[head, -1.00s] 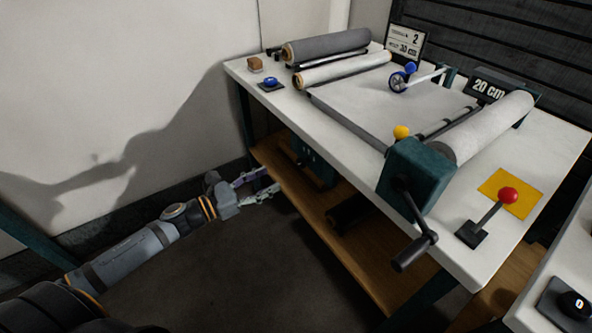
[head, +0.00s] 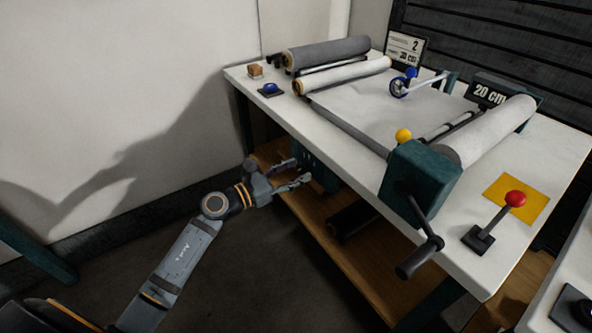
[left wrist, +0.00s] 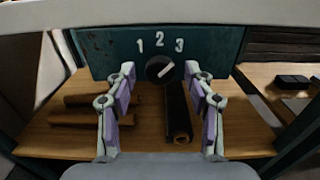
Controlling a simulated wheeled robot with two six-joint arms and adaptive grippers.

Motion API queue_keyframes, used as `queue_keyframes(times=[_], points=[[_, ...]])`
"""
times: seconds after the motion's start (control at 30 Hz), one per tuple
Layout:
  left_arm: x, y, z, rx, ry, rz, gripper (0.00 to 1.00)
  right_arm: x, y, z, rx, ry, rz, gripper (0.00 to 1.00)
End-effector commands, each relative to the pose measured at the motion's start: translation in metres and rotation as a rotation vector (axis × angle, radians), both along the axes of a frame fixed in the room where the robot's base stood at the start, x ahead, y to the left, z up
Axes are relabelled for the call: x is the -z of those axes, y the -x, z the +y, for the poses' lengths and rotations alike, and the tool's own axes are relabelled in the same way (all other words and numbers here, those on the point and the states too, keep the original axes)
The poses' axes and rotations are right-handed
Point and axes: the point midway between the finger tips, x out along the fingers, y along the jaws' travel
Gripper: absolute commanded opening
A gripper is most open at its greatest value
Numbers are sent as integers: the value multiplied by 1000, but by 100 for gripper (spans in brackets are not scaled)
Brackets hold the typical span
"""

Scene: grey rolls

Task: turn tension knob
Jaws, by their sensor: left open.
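The black tension knob (left wrist: 158,70) sits on a teal panel (left wrist: 100,50) under the table top, below the numbers 1, 2 and 3. Its white mark points up and right, roughly toward the 3. My left gripper (left wrist: 160,72) is open and empty, with one finger on each side of the knob in the left wrist view. I cannot tell how far the fingertips are from it. In the head view my left gripper (head: 302,169) is below the table's front edge, in front of the teal panel (head: 319,166). The knob is hard to make out there. My right gripper is not in view.
A wooden shelf (left wrist: 60,137) under the table holds brown rolls (left wrist: 88,112) and a dark roll (left wrist: 178,118). The white table edge (left wrist: 250,15) runs above the gripper. A hand crank (head: 425,240) sticks out at the table's front. A red-knobbed lever (head: 515,199) stands on the table.

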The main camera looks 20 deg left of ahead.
Motion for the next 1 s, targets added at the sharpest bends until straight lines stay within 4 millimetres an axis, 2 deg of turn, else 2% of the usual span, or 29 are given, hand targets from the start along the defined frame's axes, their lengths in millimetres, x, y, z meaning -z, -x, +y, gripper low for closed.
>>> queue_keyframes(times=[0.37,0.73,0.97,1.0], points=[[1,-5,-4,1,-2,1,52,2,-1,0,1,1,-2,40],[1,-5,-4,1,-2,1,2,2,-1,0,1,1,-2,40],[-1,-5,-4,1,12,12,0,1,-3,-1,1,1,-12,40],[-1,-5,-4,1,20,18,0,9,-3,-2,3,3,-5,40]])
